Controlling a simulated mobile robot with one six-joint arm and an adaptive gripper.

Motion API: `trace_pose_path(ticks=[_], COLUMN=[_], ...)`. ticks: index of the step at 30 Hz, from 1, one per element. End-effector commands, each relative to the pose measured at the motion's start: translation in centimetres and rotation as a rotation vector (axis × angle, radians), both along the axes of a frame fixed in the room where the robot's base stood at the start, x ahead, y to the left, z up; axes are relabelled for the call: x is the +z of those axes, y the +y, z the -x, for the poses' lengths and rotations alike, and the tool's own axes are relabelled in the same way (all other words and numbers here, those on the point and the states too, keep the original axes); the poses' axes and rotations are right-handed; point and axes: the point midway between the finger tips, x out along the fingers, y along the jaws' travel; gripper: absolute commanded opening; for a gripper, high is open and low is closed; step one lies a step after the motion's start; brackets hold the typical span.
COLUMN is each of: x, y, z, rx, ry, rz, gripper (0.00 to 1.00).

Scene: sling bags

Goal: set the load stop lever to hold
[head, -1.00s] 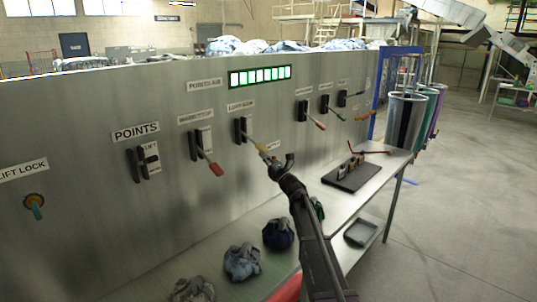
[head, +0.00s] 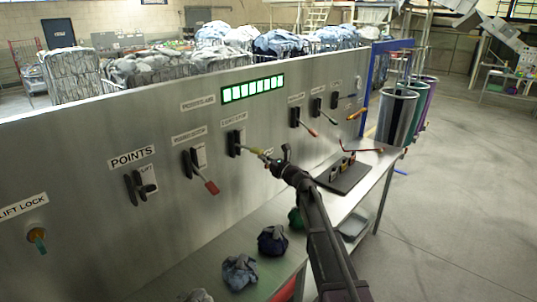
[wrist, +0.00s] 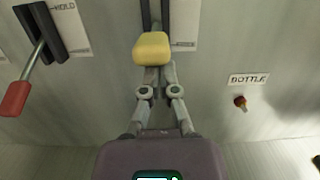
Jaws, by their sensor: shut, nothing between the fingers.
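The load stop lever (head: 258,152) has a yellow handle and sticks out from its black slot, under a small label on the metal panel. In the wrist view its yellow grip (wrist: 152,48) is at top centre, in front of the slot. My gripper (wrist: 158,74) is shut and empty, its fingertips right below and behind the yellow grip; I cannot tell whether they touch it. In the head view my gripper (head: 273,162) is at the lever's outer end. The slot's upper part is cut off in the wrist view.
A red-handled lever (head: 212,188) is to the left, beside a plate reading HOLD (wrist: 65,6) at its top. More levers (head: 311,131) are to the right. A shelf (head: 378,165) with a dark tray (head: 345,180) juts out at right. Cloth bundles (head: 240,271) lie below.

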Motion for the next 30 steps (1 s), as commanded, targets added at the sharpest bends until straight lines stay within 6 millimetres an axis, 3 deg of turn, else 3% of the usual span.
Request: trace_pose_path(ticks=[18,30], x=[4.7,5.4], y=[2.6,2.9], z=[0.4,0.1], rx=[0.024,0.025], ry=[0.001,0.002], rz=[0.001,-0.006], gripper=[0.00,0.00])
